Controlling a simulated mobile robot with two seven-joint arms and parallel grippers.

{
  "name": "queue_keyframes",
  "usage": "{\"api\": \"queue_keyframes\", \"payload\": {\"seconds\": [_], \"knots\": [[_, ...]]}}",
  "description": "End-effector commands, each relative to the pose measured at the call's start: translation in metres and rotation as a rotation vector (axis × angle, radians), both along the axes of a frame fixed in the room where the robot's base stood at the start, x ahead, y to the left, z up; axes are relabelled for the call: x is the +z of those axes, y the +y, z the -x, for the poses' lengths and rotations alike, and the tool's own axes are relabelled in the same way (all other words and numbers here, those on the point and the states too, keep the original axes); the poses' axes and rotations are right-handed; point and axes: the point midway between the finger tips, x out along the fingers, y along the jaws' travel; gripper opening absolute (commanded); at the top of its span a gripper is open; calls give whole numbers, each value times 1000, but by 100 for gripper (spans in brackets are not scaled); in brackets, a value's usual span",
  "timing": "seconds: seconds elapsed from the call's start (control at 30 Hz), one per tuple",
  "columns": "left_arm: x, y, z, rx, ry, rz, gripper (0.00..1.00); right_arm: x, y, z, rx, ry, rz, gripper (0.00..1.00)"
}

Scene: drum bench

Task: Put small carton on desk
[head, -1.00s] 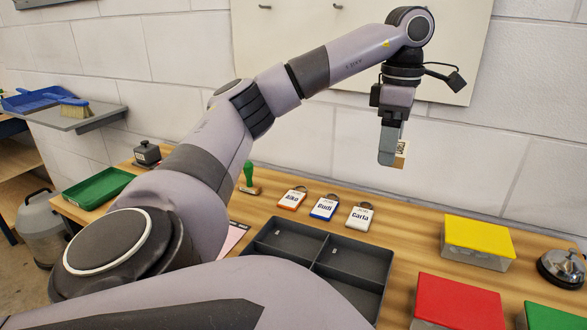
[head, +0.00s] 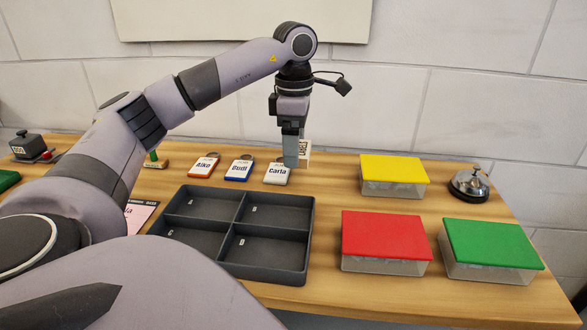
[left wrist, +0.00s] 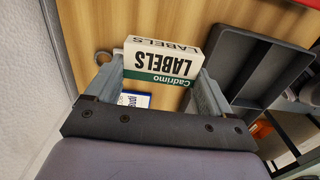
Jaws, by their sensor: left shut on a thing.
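The small carton (left wrist: 162,62) is white with a green band and reads "Cadrimo LABELS" in the left wrist view. My left gripper (left wrist: 158,82) is shut on it, with one finger on each side. In the head view the carton (head: 304,151) shows as a pale edge behind the fingers of my left gripper (head: 293,152). It hangs over the back part of the wooden desk (head: 335,215), close to the Carla tag. I cannot tell whether it touches the desk. My right gripper is not in view.
A dark divided tray (head: 312,235) stands in front. Name tags Aiko (head: 203,166), Budi (head: 239,169) and Carla (head: 277,174) lie behind it. Yellow (head: 394,170), red (head: 386,237) and green (head: 492,244) lidded boxes and a bell (head: 469,185) stand right. Bare desk lies between tray and boxes.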

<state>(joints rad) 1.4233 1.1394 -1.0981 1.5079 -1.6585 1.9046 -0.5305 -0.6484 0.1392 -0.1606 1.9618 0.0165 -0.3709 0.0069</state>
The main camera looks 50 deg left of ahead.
Motion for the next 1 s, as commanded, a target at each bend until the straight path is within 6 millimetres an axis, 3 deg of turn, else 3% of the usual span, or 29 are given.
{"api": "queue_keyframes", "payload": {"seconds": [0.5, 0.93, 0.97, 1.0], "knots": [[-65, 0, 1, 0, 1, 0, 52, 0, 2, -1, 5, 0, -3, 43], [-73, 0, 0, -1, 0, 1, 52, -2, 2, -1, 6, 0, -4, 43], [-72, 0, 0, -1, -1, 1, 88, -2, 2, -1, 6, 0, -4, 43], [-72, 0, 0, -1, -1, 1, 100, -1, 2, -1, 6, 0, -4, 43]]}}
